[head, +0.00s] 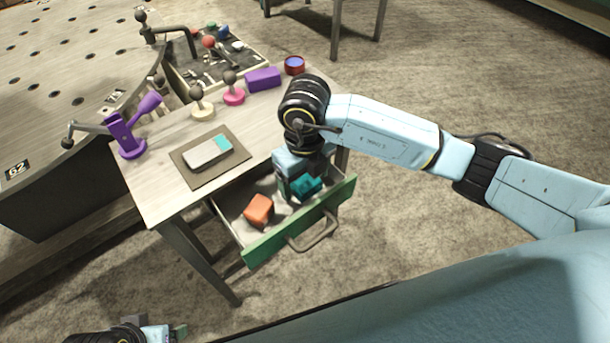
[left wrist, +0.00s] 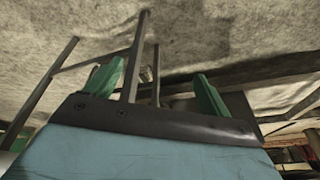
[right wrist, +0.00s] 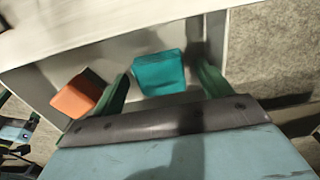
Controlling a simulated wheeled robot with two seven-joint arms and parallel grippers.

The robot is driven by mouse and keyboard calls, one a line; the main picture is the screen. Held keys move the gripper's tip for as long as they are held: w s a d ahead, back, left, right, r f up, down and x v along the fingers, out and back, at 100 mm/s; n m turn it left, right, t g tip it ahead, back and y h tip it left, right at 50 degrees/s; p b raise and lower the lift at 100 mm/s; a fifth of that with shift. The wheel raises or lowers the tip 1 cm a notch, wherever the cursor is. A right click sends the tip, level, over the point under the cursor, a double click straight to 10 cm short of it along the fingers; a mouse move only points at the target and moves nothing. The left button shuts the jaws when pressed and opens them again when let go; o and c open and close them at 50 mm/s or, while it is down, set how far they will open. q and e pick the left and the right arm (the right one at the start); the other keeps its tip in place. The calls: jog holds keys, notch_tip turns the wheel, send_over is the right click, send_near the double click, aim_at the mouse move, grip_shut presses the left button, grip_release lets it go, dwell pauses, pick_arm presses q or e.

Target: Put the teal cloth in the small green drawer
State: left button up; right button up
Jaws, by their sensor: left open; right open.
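The small green drawer (head: 262,243) is pulled out from the table. The teal cloth (head: 306,187) is in the right part of the drawer, just below my right gripper (head: 297,184). In the right wrist view the teal cloth (right wrist: 159,73) shows as a folded block between the two green fingers of my right gripper (right wrist: 165,85), which stand apart. I cannot tell whether the cloth rests on the drawer floor. An orange cloth (head: 259,210) lies in the left part of the drawer. My left gripper (left wrist: 155,85) is open and empty, low beside the table at the bottom left of the head view.
On the table (head: 165,205) lie a brown mat (head: 238,156) with a grey and teal block, a purple clamp (head: 124,135), two knobbed stamps, a purple box (head: 263,79) and a red-blue tin (head: 294,65). A tool tray stands behind. The drawer handle (head: 316,235) sticks out in front.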

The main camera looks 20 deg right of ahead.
aim_at(305, 180)
jog(key=shift+r, duration=0.1)
jog(key=shift+r, duration=0.35)
pick_arm(q)
jog(key=s+a+f+p, duration=0.1)
jog(key=a+f+p, duration=0.3)
jog(key=f, duration=0.5)
jog(key=shift+a+f+g+y, duration=0.15)
jog(key=shift+f+g+y, duration=0.15)
jog(key=shift+y, duration=0.1)
pick_arm(e)
notch_tip(305, 180, up, 12)
jog(key=shift+f, duration=0.25)
